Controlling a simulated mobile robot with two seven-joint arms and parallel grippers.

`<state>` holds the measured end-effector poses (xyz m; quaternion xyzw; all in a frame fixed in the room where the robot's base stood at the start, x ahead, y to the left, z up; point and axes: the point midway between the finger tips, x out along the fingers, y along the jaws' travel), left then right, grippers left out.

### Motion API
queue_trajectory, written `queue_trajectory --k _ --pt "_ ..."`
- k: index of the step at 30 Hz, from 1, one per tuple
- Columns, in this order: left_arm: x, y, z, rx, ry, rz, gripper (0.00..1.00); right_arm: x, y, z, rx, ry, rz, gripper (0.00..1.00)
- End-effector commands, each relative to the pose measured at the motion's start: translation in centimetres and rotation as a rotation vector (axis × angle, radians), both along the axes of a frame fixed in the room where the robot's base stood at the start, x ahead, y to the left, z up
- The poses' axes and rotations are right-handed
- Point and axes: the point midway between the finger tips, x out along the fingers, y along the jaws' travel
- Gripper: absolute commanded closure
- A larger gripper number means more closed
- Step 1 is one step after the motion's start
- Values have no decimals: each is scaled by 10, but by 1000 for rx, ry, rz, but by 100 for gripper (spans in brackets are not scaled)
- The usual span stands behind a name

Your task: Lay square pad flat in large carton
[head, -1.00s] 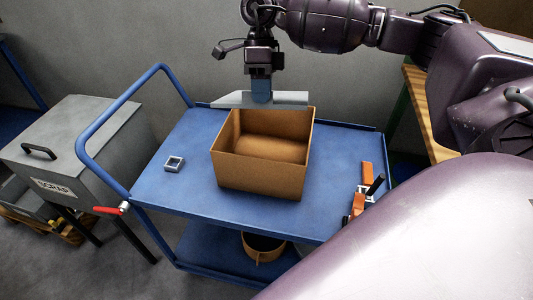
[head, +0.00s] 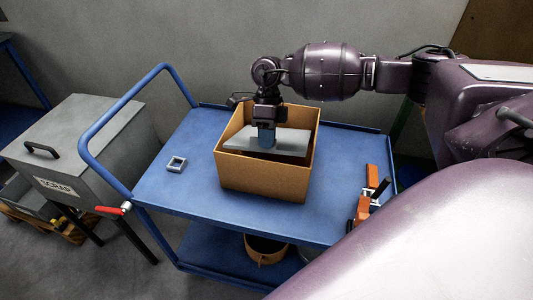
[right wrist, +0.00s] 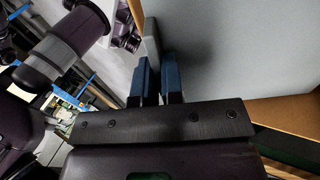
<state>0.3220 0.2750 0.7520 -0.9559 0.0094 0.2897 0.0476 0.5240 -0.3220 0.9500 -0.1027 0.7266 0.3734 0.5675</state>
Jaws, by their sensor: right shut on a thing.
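The large carton (head: 262,178) is an open brown box standing upright on the blue cart. The square pad (head: 292,141) is a flat grey plate within the carton's mouth, and I cannot tell whether it touches the walls. My right gripper (head: 266,138) points down and is shut on the pad. In the right wrist view, its blue fingers (right wrist: 158,75) pinch a part of the pad, whose broad pale face (right wrist: 235,50) fills the right side. The carton's floor is mostly hidden beneath the pad. My left gripper is not in view.
A small grey square ring (head: 176,164) lies on the cart top (head: 190,190) left of the carton. An orange and black clamp-like tool (head: 368,195) lies to the right. A grey scrap bin (head: 85,145) stands left of the cart's blue handle (head: 85,150).

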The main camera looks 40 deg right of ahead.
Motion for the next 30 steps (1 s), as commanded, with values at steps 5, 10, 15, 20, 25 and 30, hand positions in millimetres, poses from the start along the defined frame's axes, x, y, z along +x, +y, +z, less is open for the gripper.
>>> queue_trajectory --k 5,10,15,20,25,30 --pt "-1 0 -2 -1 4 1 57 0 0 -14 2 3 0 100" --pt "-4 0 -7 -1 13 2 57 0 0 -42 1 3 -1 100" --pt "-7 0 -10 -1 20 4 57 0 0 -58 1 1 0 100" --pt "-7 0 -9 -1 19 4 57 0 0 -57 0 0 1 100" --pt "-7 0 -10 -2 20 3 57 0 0 -60 1 0 1 100" --pt "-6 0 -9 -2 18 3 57 0 0 -60 0 0 1 74"
